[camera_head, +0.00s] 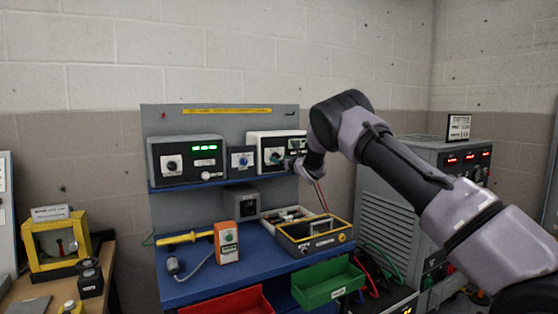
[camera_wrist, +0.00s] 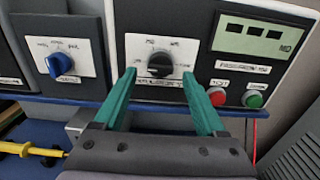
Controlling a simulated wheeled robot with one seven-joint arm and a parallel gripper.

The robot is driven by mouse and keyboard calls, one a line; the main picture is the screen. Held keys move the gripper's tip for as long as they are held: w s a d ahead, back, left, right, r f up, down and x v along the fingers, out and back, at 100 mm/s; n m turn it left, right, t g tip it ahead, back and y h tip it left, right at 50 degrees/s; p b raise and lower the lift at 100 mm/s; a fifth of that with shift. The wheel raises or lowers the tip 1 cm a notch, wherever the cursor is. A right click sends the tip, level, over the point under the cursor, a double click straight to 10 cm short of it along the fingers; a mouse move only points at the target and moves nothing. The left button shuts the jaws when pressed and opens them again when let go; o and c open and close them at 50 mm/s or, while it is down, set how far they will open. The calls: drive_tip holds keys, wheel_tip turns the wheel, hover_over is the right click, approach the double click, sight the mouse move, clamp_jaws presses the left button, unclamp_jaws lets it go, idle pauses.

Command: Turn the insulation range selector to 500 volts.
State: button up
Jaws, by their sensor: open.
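The marks are too blurred to read, and I cannot tell which one the knob points to. My gripper (camera_wrist: 160,78) is open, with one teal finger on each side of the knob and a gap on both sides. In the head view my gripper (camera_head: 284,159) is in front of the tester and hides part of its face.
The tester has a display (camera_wrist: 250,36), a red button (camera_wrist: 217,97) and a green button (camera_wrist: 253,99) right of the knob. A box with a blue knob (camera_wrist: 60,64) stands to its left. An open yellow-edged case (camera_head: 312,238) and an orange meter (camera_head: 227,243) sit below on the blue bench.

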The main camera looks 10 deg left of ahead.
drive_tip(key=shift+x, duration=0.95)
clamp_jaws()
